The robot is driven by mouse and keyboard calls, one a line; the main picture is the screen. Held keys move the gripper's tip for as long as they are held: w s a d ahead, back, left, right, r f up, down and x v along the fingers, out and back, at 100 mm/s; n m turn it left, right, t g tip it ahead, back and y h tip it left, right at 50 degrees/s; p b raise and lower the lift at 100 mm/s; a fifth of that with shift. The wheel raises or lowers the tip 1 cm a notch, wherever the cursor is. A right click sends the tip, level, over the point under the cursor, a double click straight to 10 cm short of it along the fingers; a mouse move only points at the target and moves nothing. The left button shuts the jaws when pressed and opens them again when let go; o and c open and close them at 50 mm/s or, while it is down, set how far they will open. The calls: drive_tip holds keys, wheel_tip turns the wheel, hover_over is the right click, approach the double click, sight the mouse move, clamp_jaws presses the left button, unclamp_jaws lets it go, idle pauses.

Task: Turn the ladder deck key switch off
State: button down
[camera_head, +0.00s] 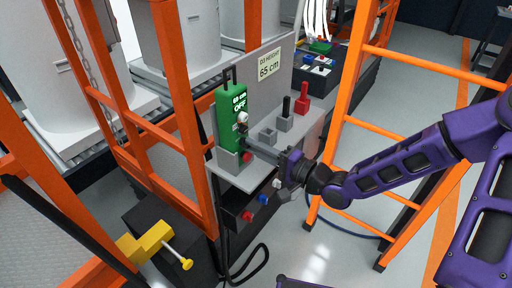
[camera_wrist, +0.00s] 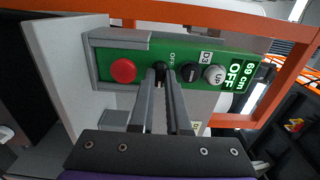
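The green control box (camera_head: 230,118) hangs upright on the grey panel, with a display that reads OFF. In the wrist view the box (camera_wrist: 138,54) lies sideways, with a red button (camera_wrist: 123,70), a small black key switch (camera_wrist: 159,67) beside an OFF label, a black button (camera_wrist: 190,72) and a white UP button (camera_wrist: 214,74). My gripper (camera_head: 250,143) reaches the box from the right. In the wrist view its two narrow fingers (camera_wrist: 161,78) sit close together on either side of the key switch and appear closed on it; the contact itself is partly hidden.
A grey shelf (camera_head: 240,178) below the box carries black and red levers (camera_head: 302,99). A yellow valve (camera_head: 150,242) is at lower left.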

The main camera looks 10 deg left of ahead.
idle(0.5)
drive_tip(key=n+b, duration=0.1)
drive_tip(key=n, duration=0.4)
drive_tip(key=shift+f+n, duration=0.1)
drive_tip(key=shift+n, duration=0.2)
drive_tip(key=n+b, duration=0.2)
drive_tip(key=n, duration=0.3)
drive_tip(key=n+b, duration=0.2)
drive_tip(key=n, duration=0.2)
drive_tip(key=shift+n, duration=0.4)
drive_tip(key=shift+n+b, duration=0.65)
drive_tip(key=shift+n, duration=0.75)
drive_tip(key=c, duration=1.2)
unclamp_jaws()
drive_tip(key=shift+o, duration=0.2)
